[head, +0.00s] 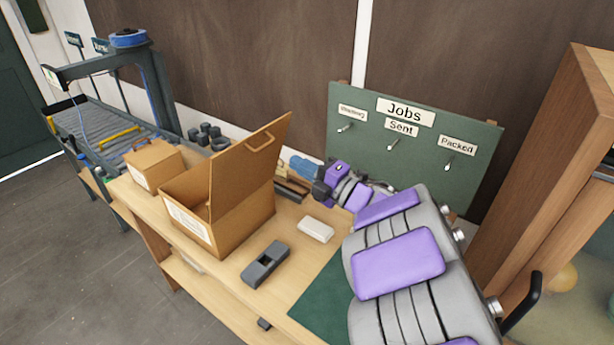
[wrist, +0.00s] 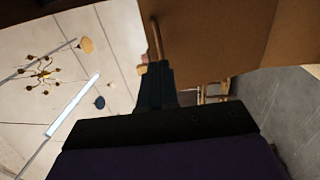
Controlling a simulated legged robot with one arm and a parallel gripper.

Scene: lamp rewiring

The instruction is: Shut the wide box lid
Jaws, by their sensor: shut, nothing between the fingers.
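The wide box (head: 202,222) is a brown carton with a white label, standing on the wooden bench. Its lid (head: 240,170) is raised and leans up to the right, with a handle (head: 262,142) near its upper edge. My gripper (head: 294,164) is to the right of the raised lid in the head view. In the wrist view my gripper (wrist: 154,72) has its dark fingers together and empty. A brown panel (wrist: 215,35), seemingly the lid, fills the upper right there, with a strip like a handle beside the fingertips. I cannot tell whether they touch.
A smaller closed box (head: 153,165) stands left of the wide box. A dark block tool (head: 265,264) and a white block (head: 316,230) lie on the bench in front. The green Jobs board (head: 415,150) stands behind my arm. A wooden cabinet (head: 560,150) stands at right.

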